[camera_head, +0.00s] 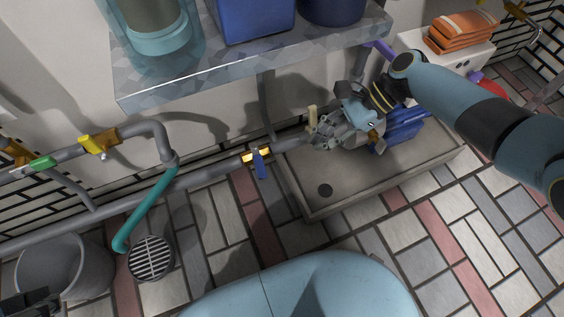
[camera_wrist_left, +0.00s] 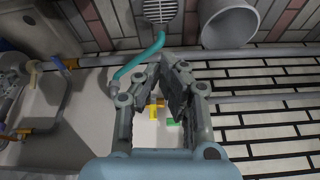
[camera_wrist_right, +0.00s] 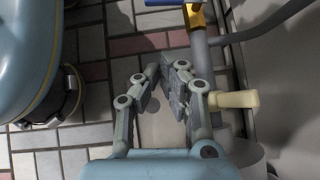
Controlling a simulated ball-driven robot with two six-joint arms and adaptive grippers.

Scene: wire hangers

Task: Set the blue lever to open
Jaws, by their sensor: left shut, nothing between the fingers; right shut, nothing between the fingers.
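The blue lever (camera_head: 259,163) sits on a yellow valve body (camera_head: 256,155) on the grey pipe along the wall. Its handle points away from the wall, across the pipe. The lever also shows at the top edge of the right wrist view (camera_wrist_right: 170,2). My right gripper (camera_head: 318,143) is shut and empty over the tray, to the right of the lever and apart from it. A cream handle (camera_wrist_right: 236,99) is close beside its right finger. My left gripper (camera_head: 32,303) is at the bottom left corner, mostly cut off; its wrist view shows the fingers (camera_wrist_left: 168,68) shut and empty.
A yellow valve (camera_head: 98,143) with a green lever (camera_head: 41,163) nearby sits on the upper left pipe. A teal pipe (camera_head: 143,212), grey bucket (camera_head: 65,262) and floor drain (camera_head: 152,257) are at left. A stone shelf (camera_head: 250,62) overhangs the pipes. The shallow tray (camera_head: 310,212) is at right.

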